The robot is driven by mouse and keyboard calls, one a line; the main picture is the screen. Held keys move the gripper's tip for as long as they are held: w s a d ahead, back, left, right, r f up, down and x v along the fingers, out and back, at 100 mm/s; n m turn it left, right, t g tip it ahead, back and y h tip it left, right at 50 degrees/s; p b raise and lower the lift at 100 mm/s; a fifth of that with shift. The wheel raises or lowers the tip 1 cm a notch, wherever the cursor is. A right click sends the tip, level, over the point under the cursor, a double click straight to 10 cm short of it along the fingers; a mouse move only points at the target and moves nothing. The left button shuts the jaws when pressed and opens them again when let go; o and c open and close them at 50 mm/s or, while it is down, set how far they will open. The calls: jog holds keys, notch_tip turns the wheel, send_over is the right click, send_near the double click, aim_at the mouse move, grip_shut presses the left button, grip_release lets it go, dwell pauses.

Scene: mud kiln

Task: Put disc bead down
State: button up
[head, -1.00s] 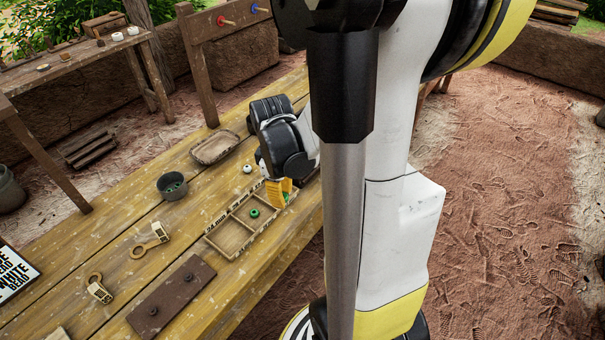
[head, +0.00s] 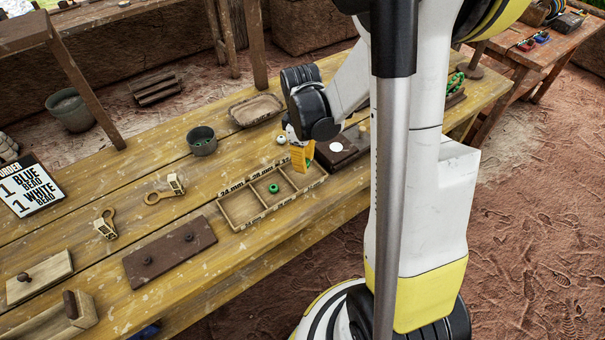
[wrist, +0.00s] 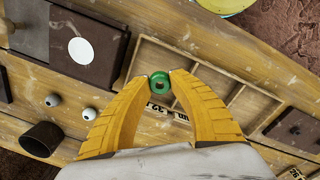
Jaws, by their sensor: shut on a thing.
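My gripper (wrist: 159,84) is shut on a green disc bead (wrist: 159,75), pinched between its yellow fingertips. In the head view my gripper (head: 302,165) is over the right end of the wooden sorting tray (head: 237,226), and the held bead is mostly hidden. The tray also shows below the fingers in the wrist view (wrist: 233,98). It has three compartments, with size labels along its far edge. Another green bead (head: 273,188) lies in the middle compartment. The left compartment looks empty. I cannot tell how high the held bead is above the tray.
A dark block with a white disc (wrist: 81,50) is close to the fingers. Ring gauges (head: 165,188), a brown lid (head: 170,250) and an order sign (head: 32,186) lie leftward.

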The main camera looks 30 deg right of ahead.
jog(key=shift+w+f, duration=0.45)
jog(key=shift+w, duration=0.1)
jog(key=shift+f+b, duration=1.1)
jog(key=shift+f, duration=0.75)
jog(key=shift+f, duration=0.1)
jog(key=shift+f, duration=0.2)
jog(key=o, duration=0.9)
jog(key=shift+r, duration=0.1)
jog(key=shift+c, duration=0.2)
